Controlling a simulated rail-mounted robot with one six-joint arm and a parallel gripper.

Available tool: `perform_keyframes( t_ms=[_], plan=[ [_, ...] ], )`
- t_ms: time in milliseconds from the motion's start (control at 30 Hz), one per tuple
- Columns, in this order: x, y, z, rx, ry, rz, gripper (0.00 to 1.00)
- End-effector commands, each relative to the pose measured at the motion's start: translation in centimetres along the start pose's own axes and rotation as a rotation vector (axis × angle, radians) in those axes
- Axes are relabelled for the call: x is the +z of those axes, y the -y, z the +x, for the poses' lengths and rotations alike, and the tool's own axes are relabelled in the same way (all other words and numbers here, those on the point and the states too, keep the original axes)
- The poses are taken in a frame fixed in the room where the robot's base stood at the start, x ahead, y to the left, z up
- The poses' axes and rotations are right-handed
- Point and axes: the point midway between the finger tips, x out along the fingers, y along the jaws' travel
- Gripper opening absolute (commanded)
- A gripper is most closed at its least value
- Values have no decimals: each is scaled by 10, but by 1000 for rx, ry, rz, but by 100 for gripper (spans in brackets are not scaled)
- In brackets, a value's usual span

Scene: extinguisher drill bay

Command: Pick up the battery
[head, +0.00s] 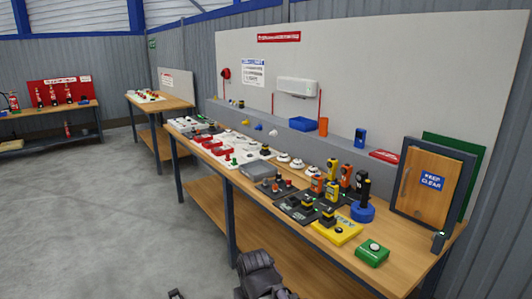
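No item is clearly readable as the battery at this size. Likely candidates are the small black-and-yellow blocks on dark bases on the long workbench, one block (307,199) farther back and one block (328,216) nearer. Dark parts of my arm show at the bottom edge, in front of the bench. A small dark piece at the bottom edge may belong to my gripper (176,294); most of it is cut off, so its opening is hidden. Nothing of mine touches the items on the bench.
The long workbench (390,272) is crowded with devices. Near its front are a yellow box (337,232), a green box (372,253) and a blue round stand (362,212). A framed wooden panel (430,185) stands at the right end. The grey floor (100,220) at left is clear.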

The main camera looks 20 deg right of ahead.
Motion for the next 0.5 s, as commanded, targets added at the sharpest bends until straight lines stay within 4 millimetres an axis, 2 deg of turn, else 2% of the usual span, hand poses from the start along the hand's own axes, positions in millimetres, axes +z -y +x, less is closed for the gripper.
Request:
perform_keyframes(
  t_ms=[167,500],
  plan=[
    [0,0,0,0,0,0,2],
    [0,0,0,0,0,0,34]
  ],
)
